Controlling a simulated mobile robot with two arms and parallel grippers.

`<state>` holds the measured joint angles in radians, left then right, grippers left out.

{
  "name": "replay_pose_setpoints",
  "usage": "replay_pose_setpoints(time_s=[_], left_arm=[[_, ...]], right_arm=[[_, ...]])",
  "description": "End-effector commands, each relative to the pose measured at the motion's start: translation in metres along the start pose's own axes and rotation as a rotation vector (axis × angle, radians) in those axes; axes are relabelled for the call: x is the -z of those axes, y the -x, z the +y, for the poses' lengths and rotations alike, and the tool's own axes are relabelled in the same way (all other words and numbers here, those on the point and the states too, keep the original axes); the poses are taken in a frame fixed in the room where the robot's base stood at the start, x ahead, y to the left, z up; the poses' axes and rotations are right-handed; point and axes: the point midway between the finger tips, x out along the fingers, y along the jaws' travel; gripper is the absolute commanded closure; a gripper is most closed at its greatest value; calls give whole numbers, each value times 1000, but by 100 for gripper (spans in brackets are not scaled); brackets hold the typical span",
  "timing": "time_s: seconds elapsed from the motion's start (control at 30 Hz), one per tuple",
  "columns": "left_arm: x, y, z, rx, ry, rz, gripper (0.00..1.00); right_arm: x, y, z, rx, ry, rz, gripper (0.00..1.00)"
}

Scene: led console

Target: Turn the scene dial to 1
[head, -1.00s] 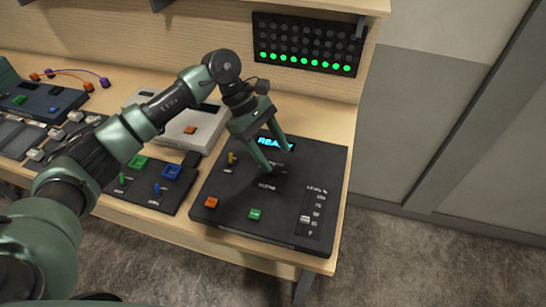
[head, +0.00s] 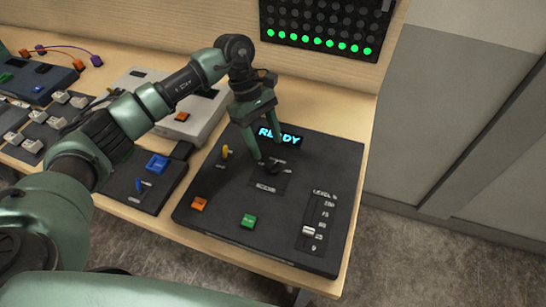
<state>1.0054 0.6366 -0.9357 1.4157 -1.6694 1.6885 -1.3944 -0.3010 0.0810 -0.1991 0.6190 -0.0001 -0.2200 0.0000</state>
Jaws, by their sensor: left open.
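The LED console (head: 285,233) is a dark panel on the wooden desk, with a lit display (head: 279,134) reading READY. The scene dial (head: 272,168) is a small black knob on a dark plate in the middle of the panel, with its label just below. My left gripper (head: 267,158) is open and points down at the dial, its fingertips close around or just above it. Contact cannot be told. The dial's pointer setting is too small to read. My right gripper is not in view.
Around the dial are a yellow toggle (head: 225,152), an orange button (head: 199,204), a green button (head: 248,221) and a level slider (head: 308,231). A green-lit LED board (head: 320,28) hangs behind. A white box (head: 190,125) and a switch panel (head: 150,193) stand to the left.

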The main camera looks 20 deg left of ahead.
Motion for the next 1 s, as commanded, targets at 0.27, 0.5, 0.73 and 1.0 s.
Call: replay_pose_setpoints(time_s=[0.27, 0.5, 0.73, 1.0], left_arm=[[-2, -42, -1, 3, 1, -4, 44], [-1, -60, -1, 1, 0, -2, 44], [-1, -60, 0, 1, -1, -1, 46], [-1, -60, 0, 0, 0, -1, 100]], right_arm=[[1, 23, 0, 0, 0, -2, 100], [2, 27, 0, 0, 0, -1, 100], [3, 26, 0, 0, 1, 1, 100], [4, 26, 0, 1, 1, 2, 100]])
